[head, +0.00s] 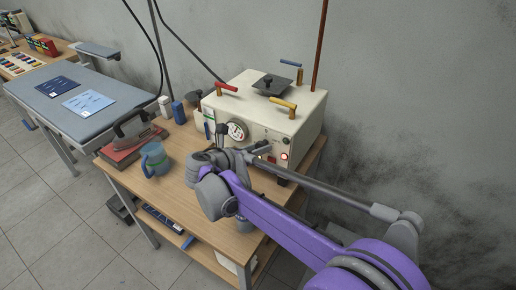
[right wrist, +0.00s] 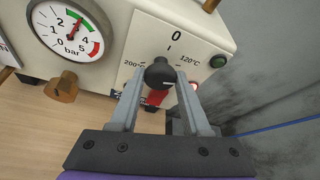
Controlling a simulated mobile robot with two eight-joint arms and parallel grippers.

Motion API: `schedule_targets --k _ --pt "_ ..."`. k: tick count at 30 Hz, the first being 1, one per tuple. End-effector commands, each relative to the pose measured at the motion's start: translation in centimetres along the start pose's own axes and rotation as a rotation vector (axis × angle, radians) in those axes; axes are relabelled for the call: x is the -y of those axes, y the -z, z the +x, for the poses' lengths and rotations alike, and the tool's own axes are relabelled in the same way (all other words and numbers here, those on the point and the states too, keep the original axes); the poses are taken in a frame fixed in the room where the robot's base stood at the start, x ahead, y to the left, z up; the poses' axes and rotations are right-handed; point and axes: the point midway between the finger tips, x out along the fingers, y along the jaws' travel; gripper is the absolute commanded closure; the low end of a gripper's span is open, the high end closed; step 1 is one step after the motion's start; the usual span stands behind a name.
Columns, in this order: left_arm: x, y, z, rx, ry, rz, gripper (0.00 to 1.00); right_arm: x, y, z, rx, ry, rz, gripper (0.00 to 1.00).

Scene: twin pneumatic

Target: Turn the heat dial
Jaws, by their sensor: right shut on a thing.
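The heat dial (right wrist: 160,72) is a black round knob on the front of a cream boiler box (head: 262,118). The panel around it shows 0 above, 120°C to the right and 200° to the left. A short pale mark shows on the knob's face. My right gripper (right wrist: 161,78) is shut on the dial, one grey finger on each side of it. In the head view my right gripper (head: 260,150) reaches the box front and hides the dial. My left gripper is not in view.
A pressure gauge (right wrist: 68,31) and a brass-coloured tap (right wrist: 60,90) sit left of the dial. A green button (right wrist: 218,62) is to its right. A grey wall is close behind.

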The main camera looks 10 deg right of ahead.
Motion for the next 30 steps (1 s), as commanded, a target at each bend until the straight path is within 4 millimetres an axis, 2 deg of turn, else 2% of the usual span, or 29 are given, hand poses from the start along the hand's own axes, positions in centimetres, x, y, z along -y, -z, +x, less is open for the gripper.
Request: schedule_targets --k 1,5,16,20,30 --pt "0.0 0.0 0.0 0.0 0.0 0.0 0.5 0.0 0.0 0.0 0.001 0.0 -0.001 0.48" --pt "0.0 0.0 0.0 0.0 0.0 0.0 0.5 0.0 0.0 0.0 0.001 0.0 -0.001 0.25" --pt "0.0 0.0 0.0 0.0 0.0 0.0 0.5 0.0 0.0 -0.5 0.001 -0.001 -0.001 0.25" --pt "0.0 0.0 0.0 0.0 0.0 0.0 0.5 -0.1 0.0 -2.3 0.001 -0.003 -0.002 0.25" --pt "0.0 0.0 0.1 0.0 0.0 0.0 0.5 -0.1 0.0 -8.9 0.002 -0.003 -0.002 0.25"
